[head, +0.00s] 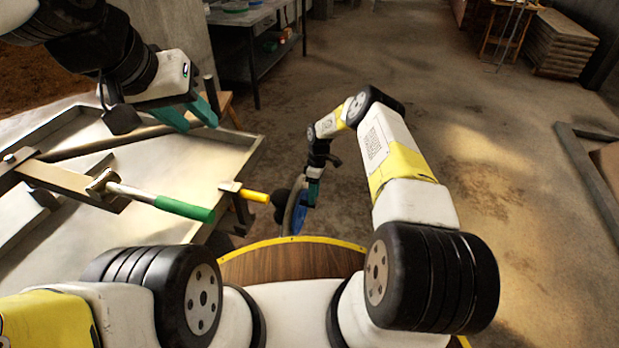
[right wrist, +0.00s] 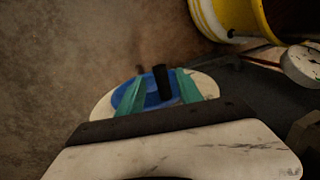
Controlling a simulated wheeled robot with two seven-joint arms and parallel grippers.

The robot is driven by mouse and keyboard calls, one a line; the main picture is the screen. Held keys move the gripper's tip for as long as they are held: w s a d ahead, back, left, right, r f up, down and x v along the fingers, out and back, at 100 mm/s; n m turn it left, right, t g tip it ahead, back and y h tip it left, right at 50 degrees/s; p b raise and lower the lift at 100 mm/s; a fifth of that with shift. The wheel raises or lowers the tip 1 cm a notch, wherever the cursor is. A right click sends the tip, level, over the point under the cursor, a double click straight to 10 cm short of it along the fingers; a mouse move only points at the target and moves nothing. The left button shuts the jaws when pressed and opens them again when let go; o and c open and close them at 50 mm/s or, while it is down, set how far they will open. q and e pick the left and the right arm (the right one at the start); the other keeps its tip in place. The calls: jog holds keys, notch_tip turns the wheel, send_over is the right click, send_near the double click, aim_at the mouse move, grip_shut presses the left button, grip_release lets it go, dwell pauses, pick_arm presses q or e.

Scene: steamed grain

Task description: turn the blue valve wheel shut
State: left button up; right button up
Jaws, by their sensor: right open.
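The blue valve wheel (head: 299,219) stands at the side of the metal bench in the head view, seen nearly edge-on. In the right wrist view the blue wheel (right wrist: 130,96) has a black knob (right wrist: 162,82) standing up from it. My right gripper (head: 313,188) is at the wheel. Its teal fingers (right wrist: 159,76) are open in the right wrist view, one on each side of the knob, with a gap visible around it. My left gripper (head: 198,122) is open and empty above the metal bench, away from the wheel. The wheel's mounting is mostly hidden.
The metal bench (head: 175,165) carries a green-handled lever (head: 180,208) and a yellow handle (head: 252,195) that points toward the wheel. A round gauge (right wrist: 303,64) shows at the right of the right wrist view. The floor (head: 480,140) at right is clear.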

jog(key=v, duration=0.4)
